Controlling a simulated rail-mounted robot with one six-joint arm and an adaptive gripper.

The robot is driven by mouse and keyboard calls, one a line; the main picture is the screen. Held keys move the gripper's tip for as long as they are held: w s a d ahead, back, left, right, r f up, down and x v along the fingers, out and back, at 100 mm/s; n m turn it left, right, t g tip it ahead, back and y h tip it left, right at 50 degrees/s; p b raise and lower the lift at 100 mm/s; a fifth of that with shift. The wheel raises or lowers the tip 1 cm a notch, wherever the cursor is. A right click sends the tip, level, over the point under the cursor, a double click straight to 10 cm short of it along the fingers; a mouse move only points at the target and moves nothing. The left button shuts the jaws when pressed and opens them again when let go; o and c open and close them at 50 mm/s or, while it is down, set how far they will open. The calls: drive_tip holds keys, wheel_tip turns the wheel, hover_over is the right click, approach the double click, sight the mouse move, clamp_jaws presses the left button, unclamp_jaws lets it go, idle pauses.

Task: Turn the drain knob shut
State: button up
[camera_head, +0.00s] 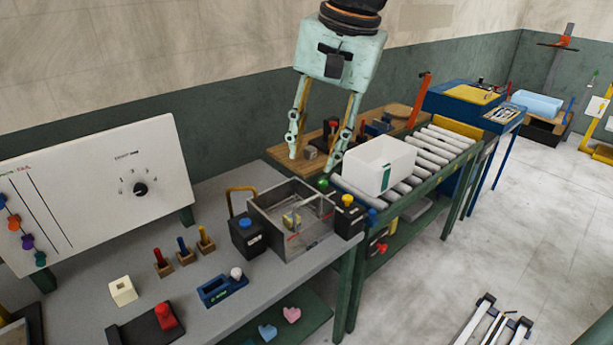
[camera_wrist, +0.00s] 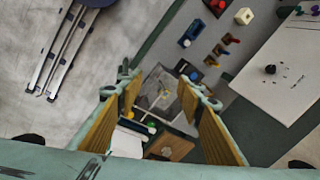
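An open metal tank (camera_head: 263,224) stands at the right end of the grey bench. A small yellow part (camera_head: 291,221) sits inside it; I cannot tell whether this is the drain knob. Black boxes with a blue knob (camera_head: 245,223) and a yellow knob (camera_head: 348,200) flank the tank. A green round knob (camera_head: 323,183) shows behind it. My gripper (camera_head: 314,157) is open and empty, pointing down above and behind the tank. In the wrist view, the tank (camera_wrist: 150,98) lies between my open gripper's fingers (camera_wrist: 156,85), well apart from them.
A white bin (camera_head: 365,160) rests on the roller conveyor (camera_head: 430,150) to the right. A white panel with a black dial (camera_head: 140,189) stands at left. Colored pegs (camera_head: 183,247), a blue fixture (camera_head: 221,290) and a red button (camera_head: 165,314) occupy the bench front.

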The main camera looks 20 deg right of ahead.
drive_tip(key=w+d+f+m+p, duration=0.2)
drive_tip(key=w+d+m, duration=0.25)
drive_tip(key=w, duration=0.55)
drive_tip(key=m+y+p, duration=0.3)
drive_tip(key=m+p, duration=0.2)
drive_tip(key=m, duration=0.6)
hover_over(323, 181)
drive_tip(key=s+d, duration=0.3)
drive_tip(key=d, duration=0.2)
wheel_tip(323, 181, down, 18)
drive_tip(key=f, duration=0.1)
drive_tip(key=shift+r+n, duration=0.25)
drive_tip(key=shift+f, duration=0.15)
drive_tip(key=shift+x, duration=6.8)
drive_tip(key=shift+s+d, duration=0.1)
drive_tip(key=c, duration=0.8)
